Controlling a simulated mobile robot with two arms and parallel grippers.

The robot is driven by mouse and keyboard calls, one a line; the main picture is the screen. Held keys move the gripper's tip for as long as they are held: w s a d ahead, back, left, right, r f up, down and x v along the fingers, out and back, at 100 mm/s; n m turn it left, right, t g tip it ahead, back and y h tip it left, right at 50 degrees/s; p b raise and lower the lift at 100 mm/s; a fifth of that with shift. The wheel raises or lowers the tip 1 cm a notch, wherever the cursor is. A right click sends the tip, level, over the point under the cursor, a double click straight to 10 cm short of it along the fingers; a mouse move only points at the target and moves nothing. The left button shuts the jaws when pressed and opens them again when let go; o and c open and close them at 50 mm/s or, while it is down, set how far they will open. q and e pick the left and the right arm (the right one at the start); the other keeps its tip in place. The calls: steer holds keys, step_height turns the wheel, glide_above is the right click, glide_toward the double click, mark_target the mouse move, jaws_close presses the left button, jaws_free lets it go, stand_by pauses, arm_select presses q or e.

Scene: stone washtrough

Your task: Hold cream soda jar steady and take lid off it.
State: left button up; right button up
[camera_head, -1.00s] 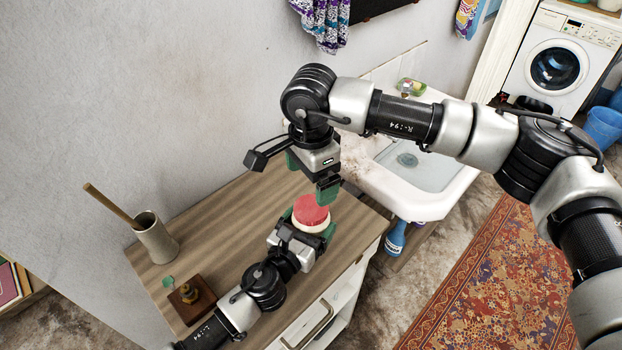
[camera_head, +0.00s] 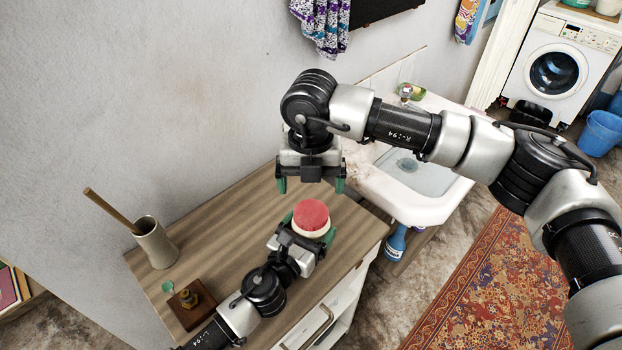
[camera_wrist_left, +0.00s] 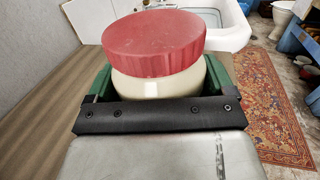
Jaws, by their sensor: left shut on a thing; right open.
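The cream soda jar (camera_head: 299,231) stands on the wooden counter, a cream-coloured body under a red lid (camera_head: 311,214). The lid sits on top of the jar. In the left wrist view the jar body (camera_wrist_left: 155,84) and the ridged red lid (camera_wrist_left: 153,42) fill the upper middle, and the lid looks slightly tilted. My left gripper (camera_head: 308,232) is shut on the jar body, with green fingers on both sides, below the lid. My right gripper (camera_head: 311,186) is open and empty, pointing down, above and just behind the lid, apart from it.
The wooden counter (camera_head: 225,225) also holds a beige pot (camera_head: 155,243) with a wooden handle in it and a brown block (camera_head: 190,303) with a brass piece. The white sink (camera_head: 410,205) is to the right. The wall is close behind.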

mark_target(311, 212)
steer(key=m, duration=0.5)
steer(key=shift+m, duration=0.4)
steer(key=m, duration=0.2)
steer(key=shift+m, duration=0.4)
steer(key=shift+f, duration=0.15)
step_height(311, 212, down, 8)
steer(key=shift+r, duration=0.15)
